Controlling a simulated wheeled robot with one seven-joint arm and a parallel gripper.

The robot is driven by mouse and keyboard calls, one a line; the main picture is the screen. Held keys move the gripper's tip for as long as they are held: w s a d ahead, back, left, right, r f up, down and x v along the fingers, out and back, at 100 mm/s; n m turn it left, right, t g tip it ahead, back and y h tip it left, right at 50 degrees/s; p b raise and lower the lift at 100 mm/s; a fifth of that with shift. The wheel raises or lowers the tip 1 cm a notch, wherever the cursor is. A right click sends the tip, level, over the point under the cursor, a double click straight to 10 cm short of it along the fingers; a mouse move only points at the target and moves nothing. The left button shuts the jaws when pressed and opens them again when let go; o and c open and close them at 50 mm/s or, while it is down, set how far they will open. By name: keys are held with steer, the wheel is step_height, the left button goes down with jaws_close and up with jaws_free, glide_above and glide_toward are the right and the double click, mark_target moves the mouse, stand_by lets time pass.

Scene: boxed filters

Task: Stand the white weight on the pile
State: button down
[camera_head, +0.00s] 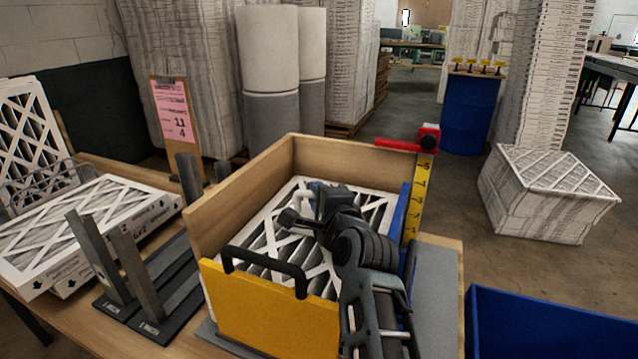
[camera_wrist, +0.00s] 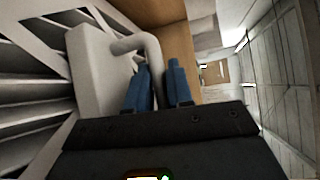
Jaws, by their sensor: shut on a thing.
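The white weight (camera_wrist: 92,85) is a block with a bent white handle (camera_wrist: 138,43). My gripper (camera_wrist: 158,72) has blue fingers and is shut on that handle. In the head view my gripper (camera_head: 314,190) is inside the wooden box over the pile, and a little of the white weight (camera_head: 301,199) shows beside it. The pile (camera_head: 262,232) is white-framed filters with lattice tops, lying in the box. The weight is close to the top filter; I cannot tell whether it touches. My arm hides the pile's right part.
The wooden box (camera_head: 225,200) has a yellow front panel (camera_head: 265,312) with a black handle. A yellow scale (camera_head: 420,200) with a red pointer (camera_head: 400,145) stands at its right. Grey metal uprights (camera_head: 135,265) and more filters (camera_head: 90,225) are to the left. A blue bin (camera_head: 550,320) is lower right.

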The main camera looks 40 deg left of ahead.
steer(key=c, duration=1.5)
jaws_free()
steer(key=shift+f, duration=0.2)
steer(key=o, duration=0.5)
steer(key=v, duration=1.2)
